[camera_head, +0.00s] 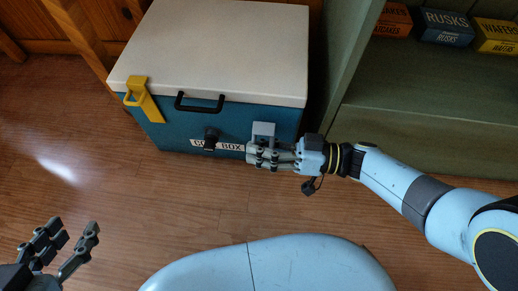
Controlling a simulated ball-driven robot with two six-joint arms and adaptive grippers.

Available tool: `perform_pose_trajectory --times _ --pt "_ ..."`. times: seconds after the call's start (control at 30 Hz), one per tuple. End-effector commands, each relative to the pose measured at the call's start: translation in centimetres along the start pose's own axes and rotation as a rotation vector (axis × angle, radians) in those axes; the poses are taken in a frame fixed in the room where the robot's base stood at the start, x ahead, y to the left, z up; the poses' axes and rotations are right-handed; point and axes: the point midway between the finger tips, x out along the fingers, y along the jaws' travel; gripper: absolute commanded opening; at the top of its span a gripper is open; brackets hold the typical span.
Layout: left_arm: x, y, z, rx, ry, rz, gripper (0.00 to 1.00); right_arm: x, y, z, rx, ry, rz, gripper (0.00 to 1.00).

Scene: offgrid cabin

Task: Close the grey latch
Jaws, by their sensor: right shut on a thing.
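A blue cold box (180,128) with a white lid (220,50) stands on the floor, its lid down. The grey latch (264,129) is on the right part of the box's front, just below the lid. My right gripper (252,155) is at the latch's lower part, its fingers closed on it and partly hiding it. A yellow latch (143,100) sits at the left front corner, its upper end standing above the lid edge. My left gripper (70,240) is open and empty, low at the left over the floor, away from the box.
A black handle (200,102) is on the box front, with a dark knob (211,138) below it by the label. A green shelf (430,95) with several small boxes stands close on the right. Wooden furniture legs (75,40) are behind left. The floor (120,200) in front is clear.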

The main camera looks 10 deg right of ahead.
Motion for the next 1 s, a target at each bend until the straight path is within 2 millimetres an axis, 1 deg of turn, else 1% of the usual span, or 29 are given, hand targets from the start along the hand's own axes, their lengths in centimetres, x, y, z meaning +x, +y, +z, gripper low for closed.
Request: perform_pose_trajectory --times 0.03,0.13,0.33,0.63,1.0 --pt "0.0 -0.1 -0.6 -0.001 -0.013 0.0 0.4 -0.1 -0.7 -0.3 0.019 0.004 -0.017 0.0" --pt "0.1 -0.2 -1.0 -0.003 -0.051 -0.001 0.4 -0.1 -0.6 -0.7 0.051 0.004 -0.016 0.0" --pt "0.0 -0.3 -1.5 -0.006 -0.116 0.0 0.4 -0.2 -0.3 -1.4 0.045 0.005 -0.016 0.0" --pt "-0.1 -0.4 -1.8 -0.008 -0.17 0.001 0.4 -0.2 0.0 -2.1 0.042 0.006 -0.015 0.0" --pt "-0.1 -0.4 -1.8 -0.009 -0.174 0.001 0.4 -0.2 0.1 -2.2 0.04 0.007 -0.015 0.0"
